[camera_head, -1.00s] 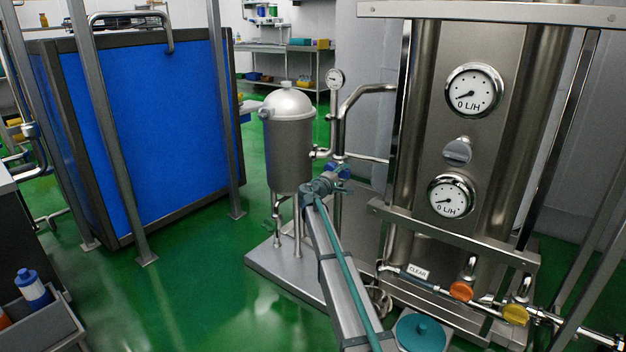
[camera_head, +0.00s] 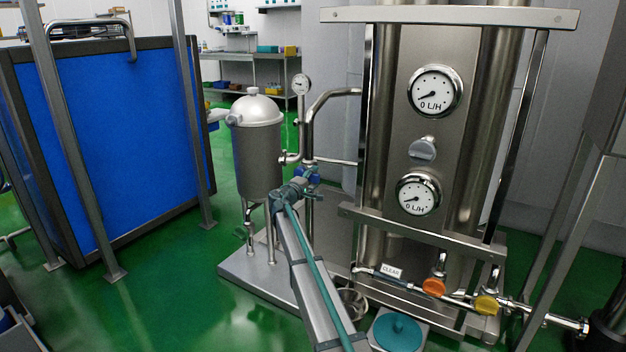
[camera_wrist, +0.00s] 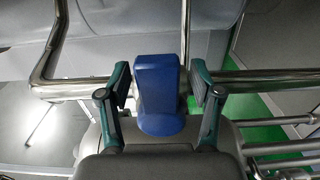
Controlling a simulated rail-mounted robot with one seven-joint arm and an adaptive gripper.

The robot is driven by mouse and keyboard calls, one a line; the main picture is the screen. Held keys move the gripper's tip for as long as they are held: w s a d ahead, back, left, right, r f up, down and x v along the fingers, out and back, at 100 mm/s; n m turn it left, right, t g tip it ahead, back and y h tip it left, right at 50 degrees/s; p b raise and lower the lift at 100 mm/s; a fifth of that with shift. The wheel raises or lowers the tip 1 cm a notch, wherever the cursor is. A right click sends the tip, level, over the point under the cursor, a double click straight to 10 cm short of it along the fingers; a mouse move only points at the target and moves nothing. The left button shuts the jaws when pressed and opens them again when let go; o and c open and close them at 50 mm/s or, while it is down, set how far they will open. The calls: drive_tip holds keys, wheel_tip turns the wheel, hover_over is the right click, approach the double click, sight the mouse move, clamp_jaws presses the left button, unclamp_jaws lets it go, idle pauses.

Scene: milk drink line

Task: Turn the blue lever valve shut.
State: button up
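The blue lever valve (camera_wrist: 158,90) stands out large in the wrist view, between the two fingers of my gripper (camera_wrist: 160,88). The fingers are open, one on each side of the lever, and a gap shows on both sides. In the head view the blue valve (camera_head: 308,174) is small and partly hidden behind my gripper (camera_head: 298,188), on the pipework right of the steel tank. Its handle angle is hard to tell there.
A steel tank (camera_head: 257,150) stands left of my gripper and a pressure gauge (camera_head: 301,85) above it. A steel column unit (camera_head: 400,130) with flow dials is at right. Orange (camera_head: 433,287) and yellow (camera_head: 486,304) valve handles sit low.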

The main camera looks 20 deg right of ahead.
drive_tip(key=v, duration=1.2)
